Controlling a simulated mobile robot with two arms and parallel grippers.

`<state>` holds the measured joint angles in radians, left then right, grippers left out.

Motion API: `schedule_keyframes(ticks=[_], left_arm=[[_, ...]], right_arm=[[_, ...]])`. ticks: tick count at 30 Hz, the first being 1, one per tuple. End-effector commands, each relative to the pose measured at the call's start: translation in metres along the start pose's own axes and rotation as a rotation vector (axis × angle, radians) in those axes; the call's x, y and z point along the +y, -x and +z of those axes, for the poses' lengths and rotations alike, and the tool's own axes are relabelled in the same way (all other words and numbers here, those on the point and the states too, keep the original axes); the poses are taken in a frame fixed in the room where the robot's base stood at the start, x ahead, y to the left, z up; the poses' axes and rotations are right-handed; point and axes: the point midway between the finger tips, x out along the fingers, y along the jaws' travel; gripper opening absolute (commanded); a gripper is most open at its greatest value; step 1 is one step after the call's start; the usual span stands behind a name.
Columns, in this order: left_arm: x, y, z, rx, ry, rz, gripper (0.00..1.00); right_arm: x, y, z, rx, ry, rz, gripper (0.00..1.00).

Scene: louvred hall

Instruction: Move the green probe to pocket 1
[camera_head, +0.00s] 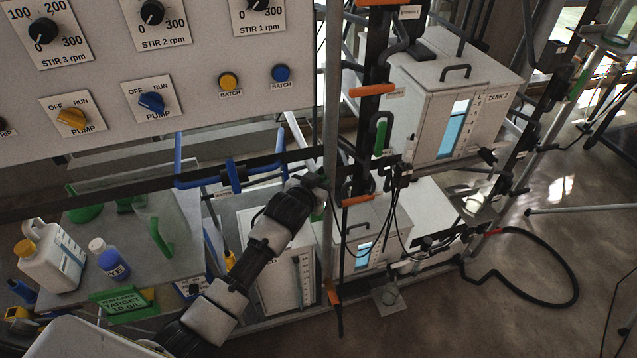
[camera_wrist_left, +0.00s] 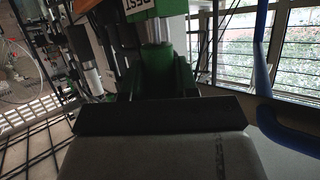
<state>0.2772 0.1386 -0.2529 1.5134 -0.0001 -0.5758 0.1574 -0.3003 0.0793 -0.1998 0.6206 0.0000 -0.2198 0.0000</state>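A slim upright green piece (camera_head: 380,138), possibly the green probe, sits by a black bracket on the rack post in the head view. A slim white probe (camera_head: 409,150) with dark cables hangs to its right. My left gripper (camera_head: 320,184) is at the grey upright post, lower and left of that green piece. Small green patches show at its tip. In the left wrist view, a green body (camera_wrist_left: 180,75) with a metal cylinder and an upside-down label stands directly ahead of the gripper. Pocket 1 cannot be made out. My right gripper is out of view.
A panel of knobs (camera_head: 200,95) fills the upper left. Blue handles (camera_head: 232,176) stick out beneath it. A bench (camera_head: 185,240) holds bottles at left. Tank 2 (camera_head: 445,105) stands right of the rack. A black hose (camera_head: 560,265) loops over the floor.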

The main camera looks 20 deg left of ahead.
Motion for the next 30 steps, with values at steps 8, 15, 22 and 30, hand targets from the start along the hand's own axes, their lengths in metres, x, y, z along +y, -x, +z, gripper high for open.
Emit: schedule_keyframes(ticks=[8,15,22,30], left_arm=[[0.000,0.000,0.000,0.000,0.000,0.000,0.00],[0.000,0.001,-0.002,0.001,0.000,0.000,0.00],[0.000,0.003,-0.007,0.001,0.000,0.000,0.00],[-0.001,0.007,-0.018,0.001,0.000,0.000,0.00]], right_arm=[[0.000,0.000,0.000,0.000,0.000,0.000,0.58],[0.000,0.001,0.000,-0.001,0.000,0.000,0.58],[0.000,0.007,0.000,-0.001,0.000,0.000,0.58],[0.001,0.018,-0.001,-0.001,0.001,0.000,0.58]])
